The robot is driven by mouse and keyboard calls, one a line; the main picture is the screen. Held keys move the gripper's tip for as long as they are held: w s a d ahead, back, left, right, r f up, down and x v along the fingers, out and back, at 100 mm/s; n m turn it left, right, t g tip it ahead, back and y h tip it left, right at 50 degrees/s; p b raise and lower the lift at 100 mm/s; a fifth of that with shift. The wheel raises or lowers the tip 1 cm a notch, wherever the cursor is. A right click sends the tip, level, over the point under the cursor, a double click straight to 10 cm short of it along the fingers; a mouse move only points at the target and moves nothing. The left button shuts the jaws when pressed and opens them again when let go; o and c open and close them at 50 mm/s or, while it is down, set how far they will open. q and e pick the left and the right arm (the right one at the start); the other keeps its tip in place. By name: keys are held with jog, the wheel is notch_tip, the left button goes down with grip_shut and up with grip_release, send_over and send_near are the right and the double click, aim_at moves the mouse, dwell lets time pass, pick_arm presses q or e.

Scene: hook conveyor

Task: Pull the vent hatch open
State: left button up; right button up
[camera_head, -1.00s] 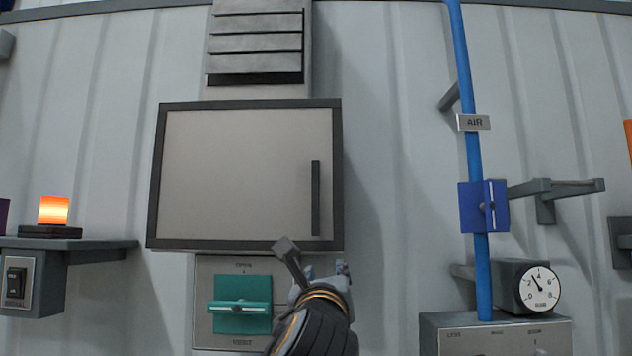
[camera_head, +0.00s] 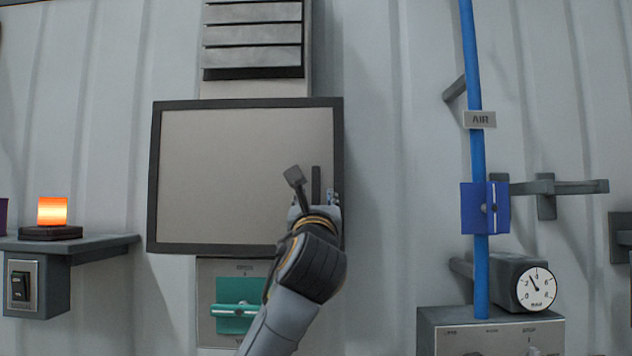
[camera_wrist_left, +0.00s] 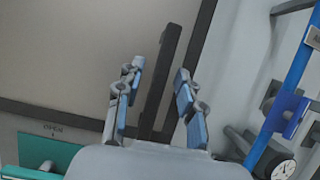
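The vent hatch (camera_head: 225,180) is a flat beige panel in a dark frame, and it sits shut on the wall. Its dark vertical handle bar (camera_head: 316,180) is near the right side, with its lower part hidden behind my left gripper (camera_head: 314,190). In the left wrist view the handle (camera_wrist_left: 162,85) runs between the two spread fingers of the left gripper (camera_wrist_left: 155,100). The fingers stand apart on either side, with gaps to the bar. My right gripper is in neither view.
A teal switch (camera_head: 232,318) is below the hatch, partly behind my left arm. A grey louvre (camera_head: 252,38) is above it. To the right are a blue air pipe (camera_head: 475,150) with a blue valve and a gauge (camera_head: 537,289). An orange lamp (camera_head: 52,211) stands on a left shelf.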

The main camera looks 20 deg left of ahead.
pick_arm(q)
jog(key=shift+x, duration=0.8)
grip_shut()
